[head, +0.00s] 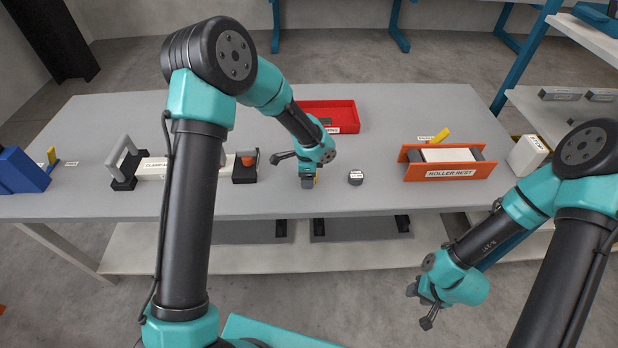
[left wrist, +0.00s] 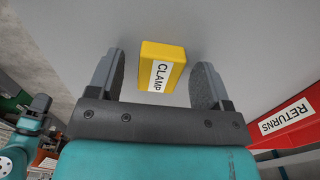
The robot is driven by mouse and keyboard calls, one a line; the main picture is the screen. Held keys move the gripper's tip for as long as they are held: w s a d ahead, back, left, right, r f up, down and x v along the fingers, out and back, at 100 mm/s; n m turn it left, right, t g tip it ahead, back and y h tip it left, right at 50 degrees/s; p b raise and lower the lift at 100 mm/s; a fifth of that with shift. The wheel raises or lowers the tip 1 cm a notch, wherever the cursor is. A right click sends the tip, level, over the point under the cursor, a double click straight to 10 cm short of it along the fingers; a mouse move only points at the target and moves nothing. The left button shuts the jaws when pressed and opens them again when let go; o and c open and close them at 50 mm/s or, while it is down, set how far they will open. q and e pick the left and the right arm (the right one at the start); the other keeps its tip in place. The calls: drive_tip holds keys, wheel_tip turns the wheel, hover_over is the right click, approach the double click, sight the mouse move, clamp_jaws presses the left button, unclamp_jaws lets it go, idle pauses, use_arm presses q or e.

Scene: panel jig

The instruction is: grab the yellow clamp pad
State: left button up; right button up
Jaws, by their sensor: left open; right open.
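The yellow clamp pad (left wrist: 168,57) is a small block with a white CLAMP label, lying on the grey table. In the left wrist view it is between the two fingers of my open left gripper (left wrist: 157,77), toward their tips, with a gap on each side. In the head view my left gripper (head: 307,184) points down over the table near its front edge. It hides most of the pad there; only a sliver of yellow (head: 315,181) shows. My right gripper (head: 424,307) is open and empty, in front of the table and below its top.
A small dark block (head: 355,178) with a white label sits just right of my left gripper. The red RETURNS tray (head: 347,104) is behind it. An orange ROLLER REST (head: 475,171) stands at right. A clamp fixture (head: 124,165) and a blue bin (head: 22,172) are at left.

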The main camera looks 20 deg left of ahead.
use_arm(q)
drive_tip(key=c, duration=1)
drive_tip(key=shift+r, duration=0.1)
drive_tip(key=shift+r, duration=0.8)
wheel_tip(320, 180, up, 2)
drive_tip(key=s+d, duration=0.1)
drive_tip(key=s, duration=0.4)
drive_tip(key=s+d, duration=0.2)
drive_tip(key=s, duration=0.3)
drive_tip(key=s+d+r, duration=0.1)
drive_tip(key=s, duration=0.4)
drive_tip(key=shift+s+d+r, duration=0.1)
drive_tip(key=shift+s+d, duration=0.1)
drive_tip(key=shift+d, duration=0.05)
